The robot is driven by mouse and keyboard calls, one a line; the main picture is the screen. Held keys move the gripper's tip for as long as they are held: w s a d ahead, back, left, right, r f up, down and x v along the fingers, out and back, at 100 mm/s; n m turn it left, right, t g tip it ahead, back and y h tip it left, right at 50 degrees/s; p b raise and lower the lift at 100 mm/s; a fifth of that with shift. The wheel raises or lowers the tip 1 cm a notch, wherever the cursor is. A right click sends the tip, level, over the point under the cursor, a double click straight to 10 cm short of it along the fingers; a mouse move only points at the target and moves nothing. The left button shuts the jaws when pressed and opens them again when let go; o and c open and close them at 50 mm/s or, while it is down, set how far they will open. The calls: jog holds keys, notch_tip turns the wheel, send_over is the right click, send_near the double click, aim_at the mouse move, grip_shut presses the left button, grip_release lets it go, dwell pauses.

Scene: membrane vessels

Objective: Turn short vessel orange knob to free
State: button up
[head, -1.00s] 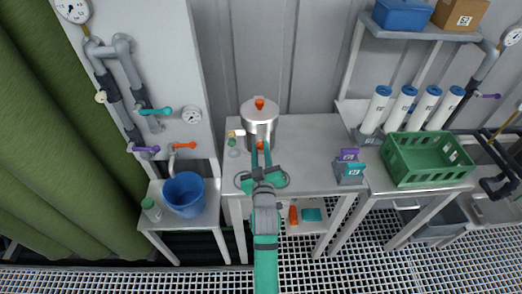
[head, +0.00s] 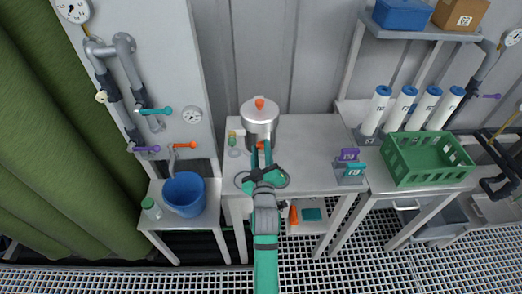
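The short vessel (head: 259,119) is a squat silver pot on the middle table. It has an orange knob on its lid (head: 260,103) and another orange knob (head: 261,146) low on its front. My gripper (head: 262,146) reaches in from the front, with its two green fingertips on either side of the front knob. The fingers are a little apart, and the knob is partly hidden by them. I cannot tell whether they press on it.
Small green and yellow items (head: 232,138) stand left of the vessel. A holder with purple and teal tags (head: 350,172) stands to the right. A green crate (head: 428,162) is farther right, and a blue bucket (head: 184,194) stands on the left table. The tabletop right of the vessel is clear.

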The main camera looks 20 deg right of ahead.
jog(key=shift+o, duration=0.9)
jog(key=v, duration=1.1)
jog(key=s+a+f+y, duration=0.1)
jog(key=s+a+f, duration=0.2)
jog(key=s, duration=0.3)
jog(key=s+a+f+m+g+y, duration=0.1)
jog(key=s+a+f, duration=0.2)
jog(key=s+a, duration=0.15)
jog(key=s+a+f+y, duration=0.1)
jog(key=s+a+f, duration=0.15)
jog(key=s, duration=0.45)
jog(key=s+a+m+g+y, duration=0.1)
jog(key=s+a, duration=0.5)
jog(key=s, duration=1)
jog(key=shift+s+a+m+y, duration=0.25)
jog(key=shift+m+y, duration=0.25)
jog(key=shift+m, duration=0.4)
jog(key=shift+r, duration=0.15)
